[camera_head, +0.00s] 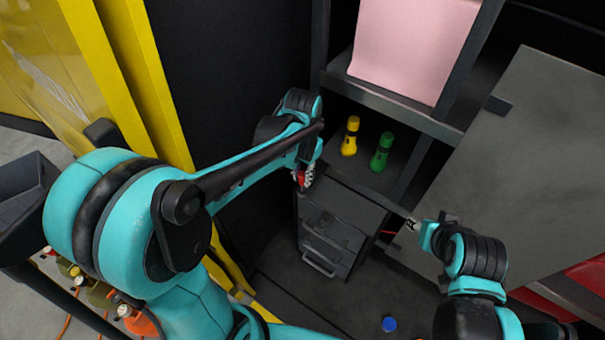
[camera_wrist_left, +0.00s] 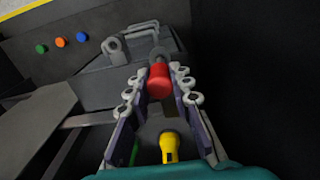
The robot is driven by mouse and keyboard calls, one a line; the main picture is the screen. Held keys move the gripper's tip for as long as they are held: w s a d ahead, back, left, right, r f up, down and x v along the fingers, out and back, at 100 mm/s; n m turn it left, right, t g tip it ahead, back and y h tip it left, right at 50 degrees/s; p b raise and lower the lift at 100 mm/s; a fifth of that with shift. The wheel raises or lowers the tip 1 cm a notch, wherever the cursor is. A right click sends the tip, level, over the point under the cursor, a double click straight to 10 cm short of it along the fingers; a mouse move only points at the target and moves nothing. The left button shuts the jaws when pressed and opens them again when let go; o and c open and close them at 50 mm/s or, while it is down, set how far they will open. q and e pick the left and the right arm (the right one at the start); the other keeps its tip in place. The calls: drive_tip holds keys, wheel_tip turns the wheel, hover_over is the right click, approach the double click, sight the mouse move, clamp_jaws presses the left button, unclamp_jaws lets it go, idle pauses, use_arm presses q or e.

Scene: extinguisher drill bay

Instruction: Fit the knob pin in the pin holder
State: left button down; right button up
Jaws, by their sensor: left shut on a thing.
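My left gripper (camera_head: 306,180) is above the dark grey cabinet, and in the left wrist view its fingers (camera_wrist_left: 160,86) are shut on the red knob pin (camera_wrist_left: 159,78). The red also shows in the head view (camera_head: 301,177). A grey round part shows just beyond the knob; the pin's far end is hidden. A grey piece with a round hole (camera_wrist_left: 115,50), perhaps the pin holder, stands on the cabinet to the left of the knob in the wrist view, apart from it. My right gripper (camera_head: 411,223) is away to the right; its opening is too small to judge.
The cabinet (camera_head: 333,238) has a bar handle (camera_head: 320,264). A dark wall is left of the cabinet. A blue disc (camera_head: 389,324) is on the floor.

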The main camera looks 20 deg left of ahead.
use_arm(q)
drive_tip(key=shift+f+b, duration=1.8)
drive_tip(key=shift+f, duration=0.4)
drive_tip(key=c, duration=1.3)
unclamp_jaws()
drive_tip(key=shift+r, duration=0.1)
wheel_tip(320, 180, up, 12)
drive_tip(key=shift+f, duration=0.1)
drive_tip(key=s+a+f+n+t+b, duration=0.1)
drive_tip(key=s+f+t+b, duration=0.1)
drive_tip(key=f+b, duration=0.7)
drive_tip(key=s+a+f+n+t+b, duration=0.1)
drive_tip(key=s+a+f+t+b, duration=0.1)
drive_tip(key=s+f+b, duration=0.3)
drive_tip(key=s+a+f+n+t+b, duration=0.1)
drive_tip(key=s+f+n+t+b, duration=0.1)
drive_tip(key=f+b, duration=1.1)
drive_tip(key=shift+s+a+f+t, duration=0.1)
drive_tip(key=shift+s+f+t, duration=0.1)
drive_tip(key=shift+f, duration=0.55)
drive_tip(key=shift+s+a+f+t, duration=0.15)
drive_tip(key=shift+s+f+t, duration=0.1)
drive_tip(key=shift+f, duration=0.45)
drive_tip(key=shift+s+a+f+t, duration=0.1)
drive_tip(key=shift+s+f+t, duration=0.1)
drive_tip(key=shift+f, duration=0.55)
